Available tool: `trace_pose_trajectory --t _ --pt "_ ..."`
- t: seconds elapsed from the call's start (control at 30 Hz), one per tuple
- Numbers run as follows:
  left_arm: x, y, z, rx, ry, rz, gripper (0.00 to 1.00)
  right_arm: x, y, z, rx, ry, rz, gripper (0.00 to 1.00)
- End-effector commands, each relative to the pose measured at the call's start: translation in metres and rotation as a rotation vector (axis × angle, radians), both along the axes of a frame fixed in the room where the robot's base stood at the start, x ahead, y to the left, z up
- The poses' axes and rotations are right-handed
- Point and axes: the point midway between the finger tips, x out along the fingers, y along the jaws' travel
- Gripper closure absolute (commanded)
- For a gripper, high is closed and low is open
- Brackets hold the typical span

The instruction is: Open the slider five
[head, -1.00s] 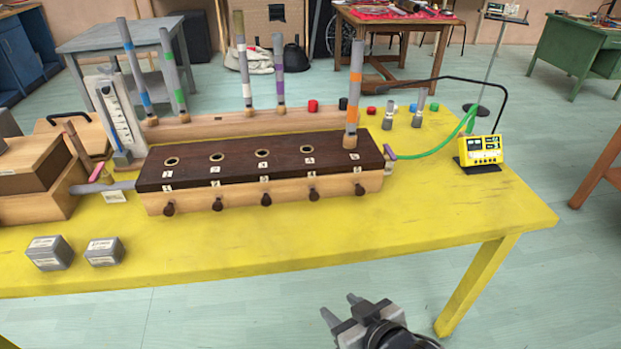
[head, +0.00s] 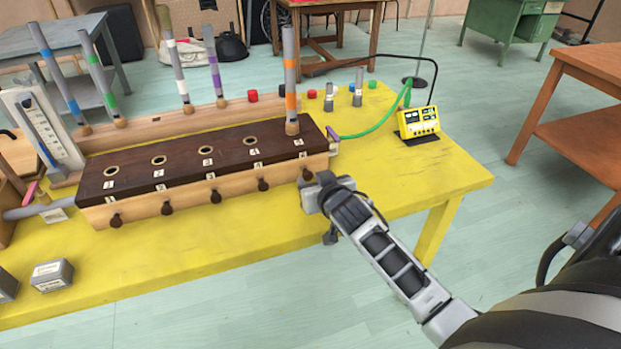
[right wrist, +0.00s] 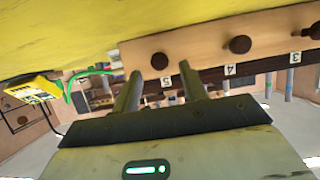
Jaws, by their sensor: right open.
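The dark-topped wooden chest (head: 130,175) stands on the yellow table with several dark round slider knobs along its pale front. The slider five knob (head: 307,174) is at the right end, partly close behind my gripper. It also shows in the right wrist view (right wrist: 160,60), above the label 5. My right gripper (head: 312,190) is in front of that knob. In the right wrist view its open fingers (right wrist: 160,68) lie either side of the knob; contact cannot be told. A grey pipe with orange bands (head: 290,85) stands upright in hole five. My left gripper is out of view.
A yellow meter box (head: 418,122) sits right of the chest, with a green hose (head: 375,130) running to the chest end. The slider four knob (head: 263,184) is close to the left. Other pipes stand behind. The table's front right is clear.

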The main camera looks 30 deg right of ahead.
Motion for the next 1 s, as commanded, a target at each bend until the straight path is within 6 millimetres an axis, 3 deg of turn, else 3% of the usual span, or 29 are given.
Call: trace_pose_trajectory --t 0.2,0.57,0.73,0.9,1.0 --pt "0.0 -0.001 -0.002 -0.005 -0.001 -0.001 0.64 0.024 -0.006 -0.01 -0.001 0.0 0.0 0.57" --pt "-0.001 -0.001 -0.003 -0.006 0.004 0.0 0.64 0.028 -0.007 -0.012 -0.001 0.0 0.001 0.57" --pt "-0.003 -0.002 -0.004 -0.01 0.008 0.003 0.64 0.028 -0.007 -0.012 -0.001 0.0 0.001 0.99" --pt "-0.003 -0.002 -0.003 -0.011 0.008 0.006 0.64 0.028 -0.004 -0.012 0.0 0.001 0.004 1.0" --pt "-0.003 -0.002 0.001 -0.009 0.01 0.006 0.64 0.026 0.009 -0.011 0.004 0.002 0.024 1.0"
